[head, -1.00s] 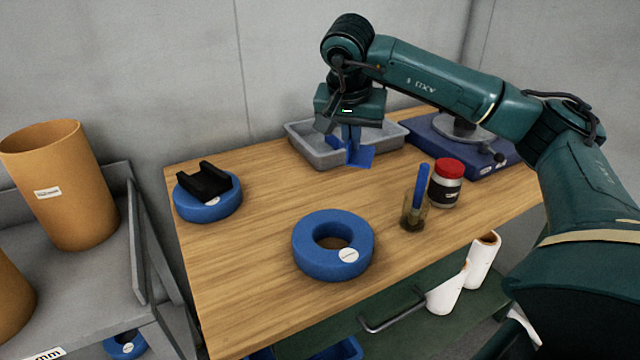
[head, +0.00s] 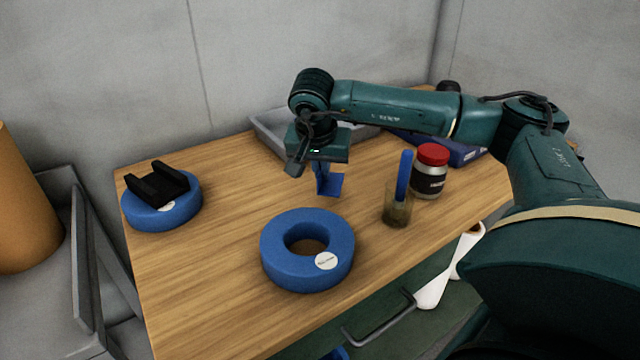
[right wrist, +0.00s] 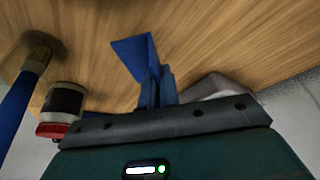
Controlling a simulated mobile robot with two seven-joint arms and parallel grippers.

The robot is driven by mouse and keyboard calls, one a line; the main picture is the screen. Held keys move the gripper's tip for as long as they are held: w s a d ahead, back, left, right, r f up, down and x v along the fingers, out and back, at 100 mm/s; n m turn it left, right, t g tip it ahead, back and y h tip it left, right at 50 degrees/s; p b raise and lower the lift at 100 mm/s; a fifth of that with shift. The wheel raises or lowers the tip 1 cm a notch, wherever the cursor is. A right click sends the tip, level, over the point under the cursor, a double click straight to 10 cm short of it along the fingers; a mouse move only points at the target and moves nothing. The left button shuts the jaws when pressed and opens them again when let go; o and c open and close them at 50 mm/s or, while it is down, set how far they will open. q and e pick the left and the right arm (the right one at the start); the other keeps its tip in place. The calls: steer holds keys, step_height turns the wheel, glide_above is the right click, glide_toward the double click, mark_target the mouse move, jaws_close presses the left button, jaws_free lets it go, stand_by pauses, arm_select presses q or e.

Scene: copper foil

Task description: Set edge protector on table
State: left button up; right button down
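A small blue angled piece, which I take for the edge protector (head: 333,186), hangs from my right gripper (head: 320,172). In the right wrist view the angled piece (right wrist: 134,55) sits at the ends of the fingers (right wrist: 158,88), which are shut on it. It is over the wooden table (head: 220,270), in front of the grey tray and behind the large blue ring. I cannot tell whether its lower edge touches the wood. My left gripper is not in view.
A blue ring (head: 335,262) lies at the front. Another ring (head: 140,214) carries a black channel (head: 160,186) at left. The grey tray (head: 268,132) is behind. A brush cup (head: 397,212) and red-lidded jar (head: 430,170) stand right. Bare wood lies between the rings.

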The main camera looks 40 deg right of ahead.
mark_target(322, 183)
steer(key=shift+f, duration=1.85)
steer(key=c, duration=2.1)
jaws_free()
steer(key=shift+f, duration=0.2)
steer(key=o, duration=0.5)
steer(key=shift+r, duration=0.1)
steer(key=shift+c, duration=0.2)
steer(key=v, duration=1.2)
steer(key=shift+r, duration=0.15)
steer(key=shift+d, duration=0.1)
